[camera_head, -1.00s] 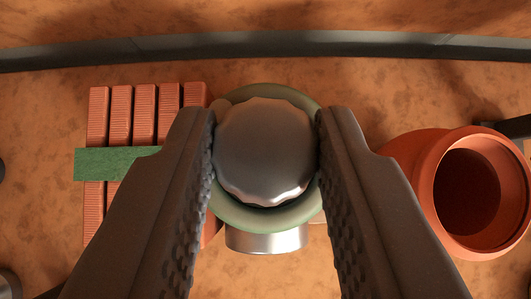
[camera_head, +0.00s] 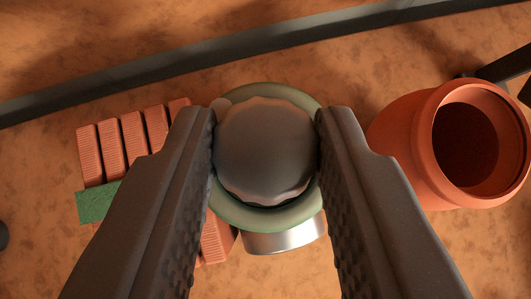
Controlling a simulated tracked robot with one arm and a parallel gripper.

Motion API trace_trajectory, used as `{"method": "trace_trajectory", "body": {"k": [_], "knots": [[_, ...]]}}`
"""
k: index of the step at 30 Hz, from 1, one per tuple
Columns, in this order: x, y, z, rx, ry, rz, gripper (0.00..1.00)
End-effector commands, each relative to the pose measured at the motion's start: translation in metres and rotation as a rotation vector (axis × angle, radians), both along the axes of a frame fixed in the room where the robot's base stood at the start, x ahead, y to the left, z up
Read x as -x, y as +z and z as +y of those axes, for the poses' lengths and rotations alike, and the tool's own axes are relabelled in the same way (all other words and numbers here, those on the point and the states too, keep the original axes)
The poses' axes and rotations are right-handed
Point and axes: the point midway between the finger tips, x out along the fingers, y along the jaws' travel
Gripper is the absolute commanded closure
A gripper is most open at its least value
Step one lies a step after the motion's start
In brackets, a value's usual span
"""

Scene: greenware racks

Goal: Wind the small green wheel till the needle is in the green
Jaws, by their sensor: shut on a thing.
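The small green wheel (camera_head: 300,95) is in the middle of the view, seen face on. Its pale green rim shows around a dark metal scalloped knob (camera_head: 265,150) at its centre. My gripper (camera_head: 266,145) is shut on the wheel's knob, one padded jaw against each side. A silvery metal cylinder (camera_head: 285,238) shows below the wheel, partly hidden by it. No needle or dial face shows in this view.
Ribbed terracotta bars (camera_head: 132,132) with a green strip (camera_head: 97,203) lie at left, partly behind a jaw. An orange clay pot (camera_head: 400,130) lies at right, mouth towards me. A dark rail (camera_head: 180,62) crosses the top. The mottled brown surface is otherwise mostly clear.

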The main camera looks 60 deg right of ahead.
Motion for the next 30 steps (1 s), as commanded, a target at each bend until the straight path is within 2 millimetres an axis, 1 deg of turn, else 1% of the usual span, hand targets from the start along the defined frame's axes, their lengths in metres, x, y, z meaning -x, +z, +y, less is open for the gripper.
{"method": "trace_trajectory", "body": {"k": [6,7,9,18,22,26,30], "knots": [[-0.002,0.001,0.002,0.002,0.005,-0.003,0.94],[-0.002,0.001,0.002,0.002,0.005,-0.003,0.65],[-0.001,0.001,0.002,0.001,0.005,-0.003,0.49],[0.0,0.001,0.001,0.001,0.002,-0.002,0.49],[0.001,0.005,0.003,0.001,0.002,-0.001,0.49],[0.005,0.014,0.011,0.0,0.001,-0.002,0.49],[0.011,0.03,0.025,0.002,0.004,-0.002,0.49]]}}
